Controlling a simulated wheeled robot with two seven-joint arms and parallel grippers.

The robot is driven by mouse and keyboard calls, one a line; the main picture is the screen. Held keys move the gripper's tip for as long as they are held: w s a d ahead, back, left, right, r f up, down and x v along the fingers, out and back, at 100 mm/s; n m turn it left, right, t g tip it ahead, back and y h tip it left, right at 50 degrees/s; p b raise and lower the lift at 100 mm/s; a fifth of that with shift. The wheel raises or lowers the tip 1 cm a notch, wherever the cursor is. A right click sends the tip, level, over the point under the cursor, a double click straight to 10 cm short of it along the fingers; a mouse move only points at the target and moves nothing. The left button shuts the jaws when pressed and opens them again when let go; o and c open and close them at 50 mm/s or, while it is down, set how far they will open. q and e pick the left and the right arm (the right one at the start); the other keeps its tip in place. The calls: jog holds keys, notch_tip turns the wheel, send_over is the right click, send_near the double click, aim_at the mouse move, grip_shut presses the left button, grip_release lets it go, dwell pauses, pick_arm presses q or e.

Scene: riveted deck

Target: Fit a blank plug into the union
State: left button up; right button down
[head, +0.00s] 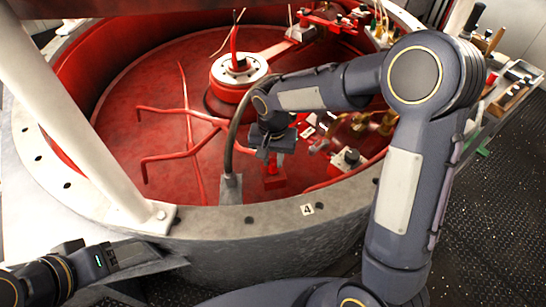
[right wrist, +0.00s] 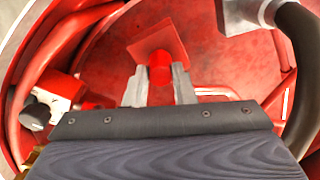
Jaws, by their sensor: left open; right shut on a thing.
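My right gripper (head: 268,156) reaches down inside the red round basin. In the right wrist view its two grey fingers (right wrist: 158,84) are closed on a small red cylindrical piece (right wrist: 159,74). A flat red square (right wrist: 158,42) shows just beyond the fingertips; in the head view it is a red block (head: 273,180) under the gripper. I cannot tell if the held piece is joined to it or is the blank plug. Brass fittings (head: 387,123) sit to the right; I cannot tell whether one is the union. My left gripper (head: 150,272) is open at the lower left, outside the basin.
A grey hose (head: 230,140) rises beside the right gripper from a grey block (head: 230,189). A red four-armed rod frame (head: 185,120) and a flanged hub (head: 238,70) stand in the basin. The grey rim (head: 265,222) curves in front. A tool tray (head: 512,90) is at the right.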

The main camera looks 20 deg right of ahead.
jog(key=shift+f+b, duration=0.3)
jog(key=c, duration=1.1)
grip_release()
jog(key=shift+r, duration=0.1)
notch_tip(320, 180, up, 8)
jog(key=shift+f, duration=0.25)
jog(key=shift+r, duration=0.15)
